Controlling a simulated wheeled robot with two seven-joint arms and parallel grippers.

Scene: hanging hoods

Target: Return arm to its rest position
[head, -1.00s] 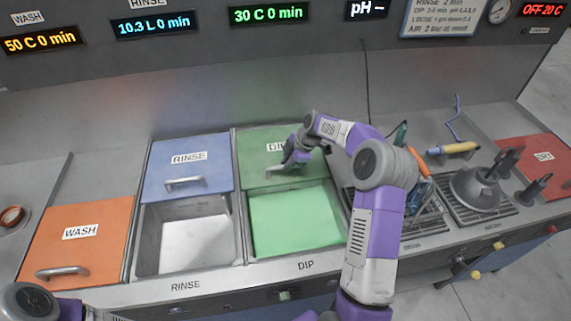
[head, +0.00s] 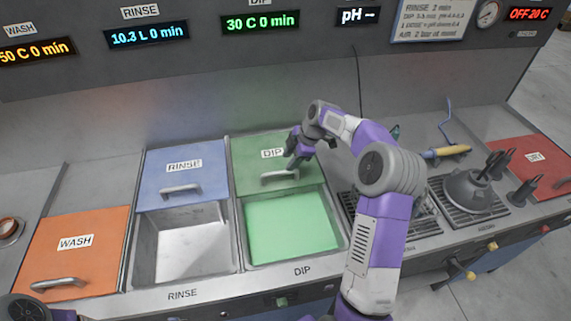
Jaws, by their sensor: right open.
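My right arm reaches from the bottom right over the bench. Its gripper (head: 292,163) hangs above the green DIP lid (head: 255,178), just above and to the right of the lid's handle. A small gap seems to separate the fingers from the handle, though contact is hard to judge. The fingers are open and empty. Of my left arm, only a rounded grey link shows at the bottom left corner; its gripper is out of view.
The DIP basin (head: 290,225) holds green liquid, and the RINSE basin (head: 190,250) stands open beside its blue lid (head: 183,160). The orange WASH lid (head: 70,260) covers its basin.

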